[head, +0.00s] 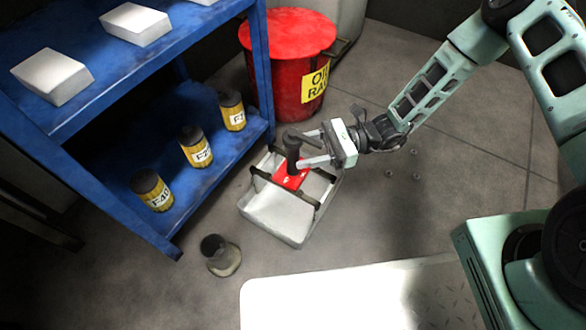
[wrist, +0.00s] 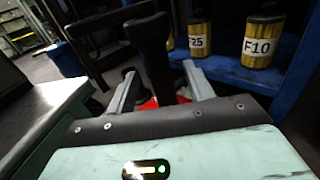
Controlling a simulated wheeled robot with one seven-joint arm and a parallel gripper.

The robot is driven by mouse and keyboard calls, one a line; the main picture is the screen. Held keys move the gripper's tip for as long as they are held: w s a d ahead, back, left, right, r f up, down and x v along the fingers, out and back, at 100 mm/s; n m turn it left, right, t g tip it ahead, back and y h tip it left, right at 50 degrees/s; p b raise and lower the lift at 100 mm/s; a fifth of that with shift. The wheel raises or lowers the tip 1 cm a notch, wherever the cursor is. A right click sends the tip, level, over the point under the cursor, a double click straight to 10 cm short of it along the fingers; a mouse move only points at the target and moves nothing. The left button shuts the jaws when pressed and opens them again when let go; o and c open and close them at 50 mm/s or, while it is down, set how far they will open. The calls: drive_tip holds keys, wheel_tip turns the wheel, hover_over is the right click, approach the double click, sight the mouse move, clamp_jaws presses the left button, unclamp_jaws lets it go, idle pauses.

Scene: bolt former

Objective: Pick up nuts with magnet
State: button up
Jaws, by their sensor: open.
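A magnet tool with an upright black handle (head: 292,155) and a red base (head: 291,179) sits in a grey caddy (head: 273,219) on the floor. In the wrist view, the handle (wrist: 153,58) rises between my fingers, with red at its foot. My gripper (head: 308,148) is open, one finger on each side of the handle; whether either finger touches it is unclear. In the wrist view, my gripper (wrist: 160,82) points toward the red base. Several small nuts (head: 388,174) lie on the floor to the right of the caddy, below my arm.
A blue shelf (head: 226,157) with labelled yellow canisters (head: 196,151) stands left of the caddy. A red bin (head: 285,50) stands behind it. A small dark-topped cone-like object (head: 222,258) is on the floor in front.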

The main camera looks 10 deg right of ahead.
drive_tip(key=shift+s+a+f+b, duration=0.1)
drive_tip(key=shift+a+b, duration=0.25)
drive_tip(key=shift+a, duration=0.2)
drive_tip(key=shift+s+a+f+b, duration=0.1)
drive_tip(key=shift+a+b, duration=0.2)
drive_tip(key=shift+a, duration=0.2)
drive_tip(key=shift+a+r, duration=0.25)
drive_tip(key=shift+a, duration=0.1)
clamp_jaws()
